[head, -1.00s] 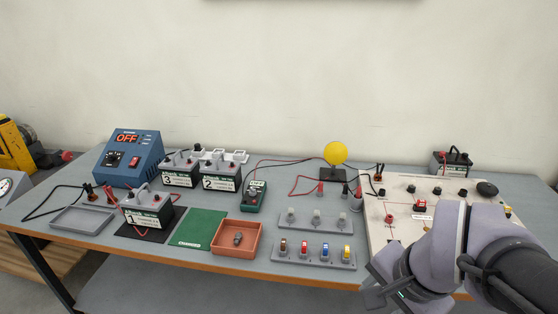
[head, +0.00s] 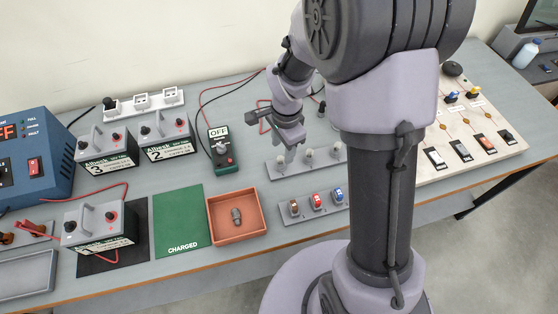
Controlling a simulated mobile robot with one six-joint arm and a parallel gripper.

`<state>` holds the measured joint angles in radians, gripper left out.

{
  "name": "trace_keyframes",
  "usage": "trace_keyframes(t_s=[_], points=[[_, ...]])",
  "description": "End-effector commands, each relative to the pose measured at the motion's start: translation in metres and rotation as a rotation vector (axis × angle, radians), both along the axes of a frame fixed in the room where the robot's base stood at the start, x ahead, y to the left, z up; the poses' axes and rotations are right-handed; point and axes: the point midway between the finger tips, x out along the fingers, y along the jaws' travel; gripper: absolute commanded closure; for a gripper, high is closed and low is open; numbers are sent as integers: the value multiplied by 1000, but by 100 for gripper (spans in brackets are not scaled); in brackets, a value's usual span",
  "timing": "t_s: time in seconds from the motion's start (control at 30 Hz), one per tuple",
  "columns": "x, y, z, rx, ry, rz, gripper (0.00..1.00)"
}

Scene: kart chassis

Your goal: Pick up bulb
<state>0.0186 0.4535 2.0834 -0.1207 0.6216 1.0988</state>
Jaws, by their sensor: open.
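A grey rack (head: 300,167) holds a row of three small pale bulb-like pieces. The middle bulb (head: 309,155) and the right bulb (head: 337,150) stand upright in it. The left bulb (head: 281,161) is close beside my gripper's tips and partly covered by them. My gripper (head: 289,154) points down over the left end of the rack. Its jaws are open, though the gap between them is hard to see from here. I cannot tell whether a finger touches the left bulb. A small grey piece (head: 236,216) lies in an orange tray (head: 262,228).
A second rack (head: 298,232) with coloured parts stands in front, partly behind my arm. A green mat (head: 180,215), several batteries (head: 165,138), a green meter (head: 222,160) and red and black cables lie left. A switch board (head: 500,148) is at right.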

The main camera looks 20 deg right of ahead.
Motion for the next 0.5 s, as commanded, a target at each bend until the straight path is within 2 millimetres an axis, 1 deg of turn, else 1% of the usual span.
trace_keyframes(t_s=[0.03, 0.17, 0.3, 0.37, 0.43, 0.5], points=[[0, 0, -6, 0, 1, -1, 51], [1, 1, -17, 1, 0, 0, 51], [4, 2, -46, 0, 1, 1, 51], [5, 2, -57, 0, 2, 1, 51], [6, 2, -61, 0, 0, 1, 51], [6, 2, -59, 0, -1, 0, 51]])
